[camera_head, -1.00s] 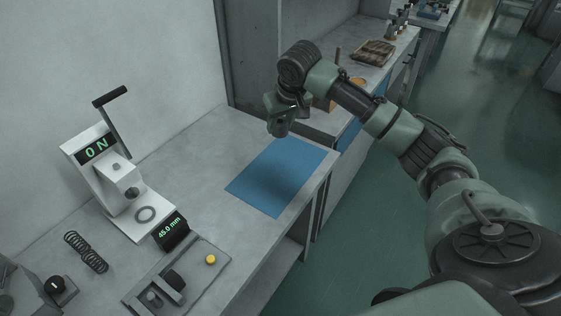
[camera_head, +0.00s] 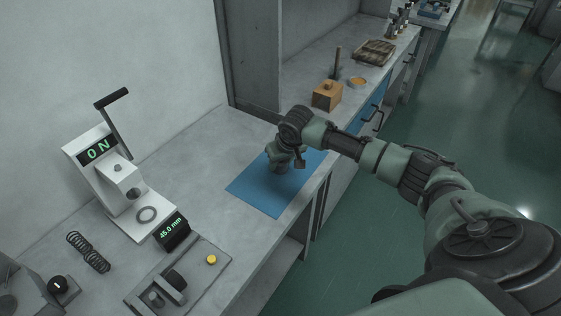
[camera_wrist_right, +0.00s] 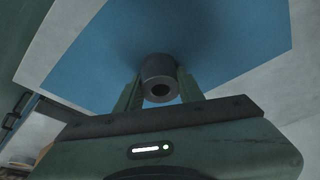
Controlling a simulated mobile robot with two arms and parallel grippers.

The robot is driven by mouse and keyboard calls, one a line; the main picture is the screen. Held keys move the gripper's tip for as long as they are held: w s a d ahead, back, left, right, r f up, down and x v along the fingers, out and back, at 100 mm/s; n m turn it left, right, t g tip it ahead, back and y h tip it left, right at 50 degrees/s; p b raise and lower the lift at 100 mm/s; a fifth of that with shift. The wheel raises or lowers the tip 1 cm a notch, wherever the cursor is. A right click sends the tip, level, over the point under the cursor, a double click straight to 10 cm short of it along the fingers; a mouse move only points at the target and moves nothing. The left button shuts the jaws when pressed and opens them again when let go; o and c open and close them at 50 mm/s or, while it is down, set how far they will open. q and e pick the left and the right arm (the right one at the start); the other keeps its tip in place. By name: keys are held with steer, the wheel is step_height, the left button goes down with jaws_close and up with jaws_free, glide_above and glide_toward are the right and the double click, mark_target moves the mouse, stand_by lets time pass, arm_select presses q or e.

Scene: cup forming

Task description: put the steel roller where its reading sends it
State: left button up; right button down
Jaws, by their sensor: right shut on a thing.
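The steel roller (camera_wrist_right: 156,67) is a dark grey cylinder with a round bore, seen in the right wrist view between the fingers of my right gripper (camera_wrist_right: 159,82). The gripper is shut on it. Beyond it lies the blue mat (camera_wrist_right: 95,70). In the head view my right gripper (camera_head: 279,165) is over the blue mat (camera_head: 258,197), and the roller is hidden or too small to make out. Whether the roller touches the mat, I cannot tell. The gauge display (camera_head: 173,232) reads 45.0 mm. My left gripper is not in view.
A white press (camera_head: 118,185) reading 0 N stands at the left. A grey fixture (camera_head: 185,277) with a yellow button is at the front.

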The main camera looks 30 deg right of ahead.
steer(key=shift+f, duration=0.1)
steer(key=c, duration=0.9)
jaws_free()
steer(key=v, duration=1.2)
